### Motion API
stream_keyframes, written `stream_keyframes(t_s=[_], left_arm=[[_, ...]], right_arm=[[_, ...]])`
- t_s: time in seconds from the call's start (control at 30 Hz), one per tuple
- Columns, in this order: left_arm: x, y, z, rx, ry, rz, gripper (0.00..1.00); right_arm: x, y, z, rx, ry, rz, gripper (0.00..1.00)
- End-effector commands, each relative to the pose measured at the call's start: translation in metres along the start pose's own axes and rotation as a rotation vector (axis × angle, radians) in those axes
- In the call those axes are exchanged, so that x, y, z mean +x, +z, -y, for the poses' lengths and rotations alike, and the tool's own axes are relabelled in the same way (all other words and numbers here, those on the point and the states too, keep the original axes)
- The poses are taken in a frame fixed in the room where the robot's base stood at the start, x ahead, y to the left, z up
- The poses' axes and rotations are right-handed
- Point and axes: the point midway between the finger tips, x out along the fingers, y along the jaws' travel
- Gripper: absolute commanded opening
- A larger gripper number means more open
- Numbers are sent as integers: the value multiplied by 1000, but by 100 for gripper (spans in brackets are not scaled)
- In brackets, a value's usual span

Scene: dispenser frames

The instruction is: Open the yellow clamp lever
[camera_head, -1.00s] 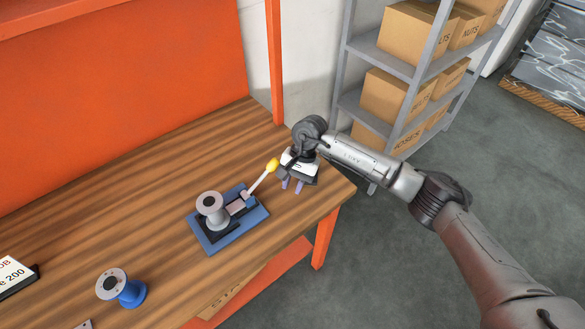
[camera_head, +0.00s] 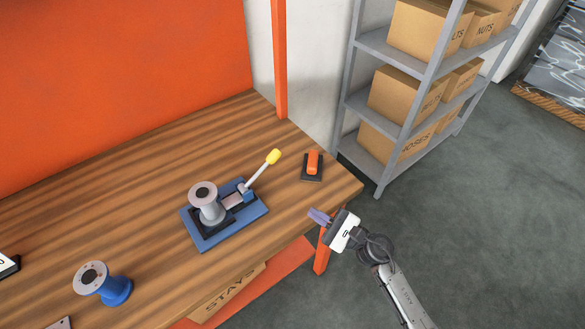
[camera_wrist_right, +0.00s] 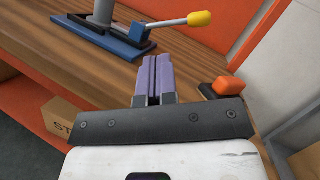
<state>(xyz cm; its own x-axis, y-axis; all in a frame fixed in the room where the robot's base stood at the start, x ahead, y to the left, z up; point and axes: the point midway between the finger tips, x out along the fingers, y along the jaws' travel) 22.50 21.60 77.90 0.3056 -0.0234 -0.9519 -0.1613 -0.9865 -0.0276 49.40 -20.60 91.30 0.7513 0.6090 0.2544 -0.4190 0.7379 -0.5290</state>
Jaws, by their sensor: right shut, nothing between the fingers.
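The clamp lever (camera_head: 264,170) has a pale shaft and a yellow knob (camera_head: 274,156). It slants up and to the right from the clamp on a blue base plate (camera_head: 255,211). A grey spool-shaped part (camera_head: 206,204) stands on the plate. My right gripper (camera_head: 314,214) is shut and empty, off the table's right front edge, apart from the lever. In the right wrist view its purple fingers (camera_wrist_right: 152,78) lie together, and the yellow knob (camera_wrist_right: 200,19) shows beyond them, up and to the right. My left gripper is not in view.
An orange block on a dark base (camera_head: 312,165) sits near the table's right corner. A blue and grey spool (camera_head: 104,284) stands at the front left. The wooden table (camera_head: 130,190) is clear behind the clamp. A grey shelf (camera_head: 352,100) with boxes stands at right.

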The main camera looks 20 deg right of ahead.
Motion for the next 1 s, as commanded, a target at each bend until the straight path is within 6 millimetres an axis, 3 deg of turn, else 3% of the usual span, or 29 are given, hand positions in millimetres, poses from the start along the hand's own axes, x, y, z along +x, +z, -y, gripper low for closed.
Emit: stream_keyframes(t_s=[0.03,0.2,0.37,0.77,1.0], left_arm=[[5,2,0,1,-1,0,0],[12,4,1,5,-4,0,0],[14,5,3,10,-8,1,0],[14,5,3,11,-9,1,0],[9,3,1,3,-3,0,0]], right_arm=[[-14,-7,2,4,-49,-25,0],[-45,-21,15,-30,-169,-94,0],[-58,-26,22,-55,-214,-125,0],[-57,-26,23,-59,-217,-128,0],[-33,-27,30,-61,-216,-125,0]])
